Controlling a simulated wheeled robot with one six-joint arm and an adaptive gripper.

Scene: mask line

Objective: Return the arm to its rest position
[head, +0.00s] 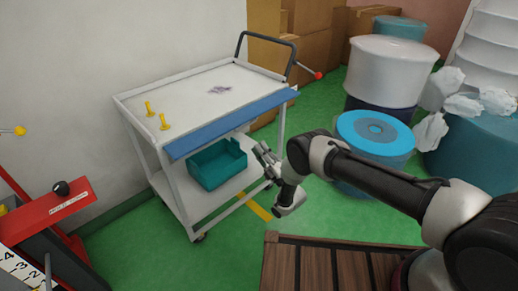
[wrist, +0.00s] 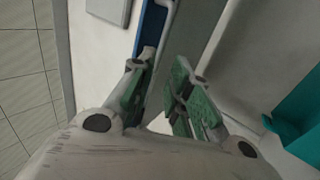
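My arm (head: 380,181) reaches in from the right in the head view, and my gripper (head: 263,150) is at its left end. The gripper is in front of the right end of a white cart (head: 190,88) with a blue front edge (head: 230,123). In the wrist view the two green-padded fingers of my gripper (wrist: 162,92) stand apart with a gap between them. I see nothing held in the gap. The cart's blue edge (wrist: 151,28) and pale surfaces lie beyond the fingers.
A teal bin (head: 217,165) sits on the cart's lower shelf. Two yellow pegs (head: 157,115) stand on its top. A blue-lidded drum (head: 375,135) and white barrel (head: 390,70) are behind my arm. A wooden pallet (head: 325,265) lies in front. A red stand (head: 45,210) is left.

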